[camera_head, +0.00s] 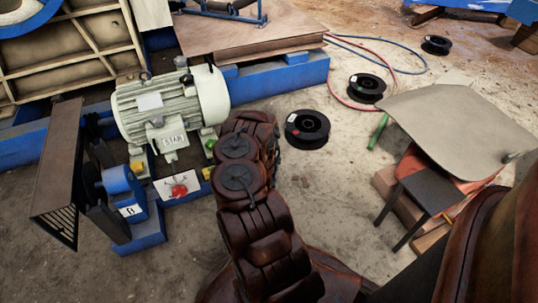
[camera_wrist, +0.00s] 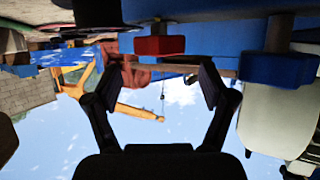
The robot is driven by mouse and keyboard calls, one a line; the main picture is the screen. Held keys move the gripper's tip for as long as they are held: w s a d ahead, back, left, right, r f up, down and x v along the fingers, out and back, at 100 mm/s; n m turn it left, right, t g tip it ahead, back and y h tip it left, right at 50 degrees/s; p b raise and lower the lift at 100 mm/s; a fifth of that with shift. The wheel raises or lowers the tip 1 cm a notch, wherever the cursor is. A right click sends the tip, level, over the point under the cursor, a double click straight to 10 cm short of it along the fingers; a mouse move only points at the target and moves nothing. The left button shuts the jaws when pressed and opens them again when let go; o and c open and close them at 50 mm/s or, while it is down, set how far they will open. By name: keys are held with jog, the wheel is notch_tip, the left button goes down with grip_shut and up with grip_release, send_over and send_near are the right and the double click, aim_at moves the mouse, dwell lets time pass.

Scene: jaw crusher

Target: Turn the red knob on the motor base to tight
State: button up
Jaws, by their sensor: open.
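The red knob (camera_head: 179,190) sits low in front of the pale ribbed motor (camera_head: 165,105), at a white card with dark markings (camera_head: 166,188). In the wrist view a red block on a short stem, which looks like this knob (camera_wrist: 160,46), is just above and beyond my fingertips, near the middle. My gripper (camera_wrist: 160,82) is open, with a wide empty gap between its fingers, and apart from the red block. In the head view my arm hides the gripper. The motor also shows at the right of the wrist view (camera_wrist: 275,120). The knob's exact setting is too small to tell.
A blue block marked B (camera_head: 130,210) and a dark guard plate (camera_head: 57,165) stand left of the knob. A blue beam (camera_head: 270,85) runs behind. Black spools (camera_head: 307,129) lie on the floor at right. A small dark table (camera_head: 425,190) stands farther right.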

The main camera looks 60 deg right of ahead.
jog(key=v, duration=0.6)
jog(key=shift+a, duration=0.25)
jog(key=shift+s+r, duration=0.1)
jog(key=shift+r, duration=0.05)
dwell(0.6)
